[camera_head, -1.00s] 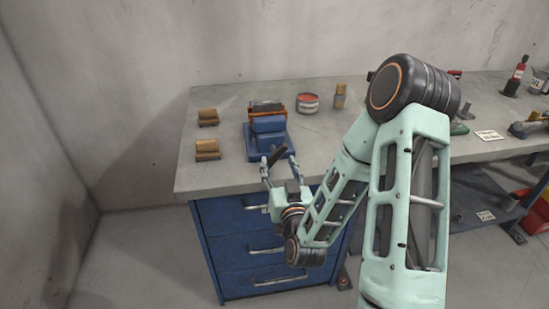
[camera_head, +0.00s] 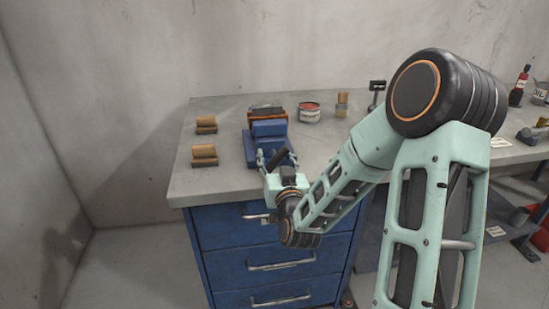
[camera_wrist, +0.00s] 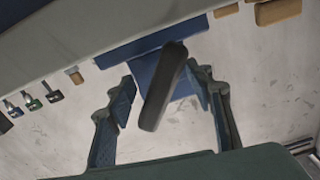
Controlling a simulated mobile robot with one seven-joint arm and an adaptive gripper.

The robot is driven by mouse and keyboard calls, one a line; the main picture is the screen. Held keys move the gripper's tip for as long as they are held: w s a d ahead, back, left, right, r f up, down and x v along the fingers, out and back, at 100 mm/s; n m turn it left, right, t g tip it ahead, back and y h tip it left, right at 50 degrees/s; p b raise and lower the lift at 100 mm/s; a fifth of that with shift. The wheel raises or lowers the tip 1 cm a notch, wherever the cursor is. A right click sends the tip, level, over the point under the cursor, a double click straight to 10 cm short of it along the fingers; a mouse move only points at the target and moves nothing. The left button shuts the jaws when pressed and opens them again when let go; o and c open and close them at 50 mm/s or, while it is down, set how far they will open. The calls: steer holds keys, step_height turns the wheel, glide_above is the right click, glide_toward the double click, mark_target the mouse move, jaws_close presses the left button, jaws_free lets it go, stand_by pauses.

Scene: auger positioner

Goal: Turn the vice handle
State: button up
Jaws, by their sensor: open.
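The blue vice (camera_head: 268,130) sits at the front of the bench in the head view, with a reddish-brown part at its back. Its dark handle (camera_head: 278,158) slants at the vice's near end. My gripper (camera_head: 276,161) is open at the near side of the vice, one finger on each side of the handle. In the wrist view, the dark handle (camera_wrist: 164,86) lies tilted between the two spread fingers of my gripper (camera_wrist: 166,92), with gaps on both sides. The blue vice body (camera_wrist: 180,40) shows behind it. Whether a finger touches the handle is hard to tell.
The grey bench top (camera_head: 225,178) is over a blue drawer cabinet (camera_head: 270,240). Two wooden-topped blocks (camera_head: 205,153) stand left of the vice. A red-topped tin (camera_head: 309,113) and a brush-like item (camera_head: 342,104) stand right of it. A wall is behind.

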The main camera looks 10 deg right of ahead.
steer(key=shift+w, duration=0.5)
jaws_close()
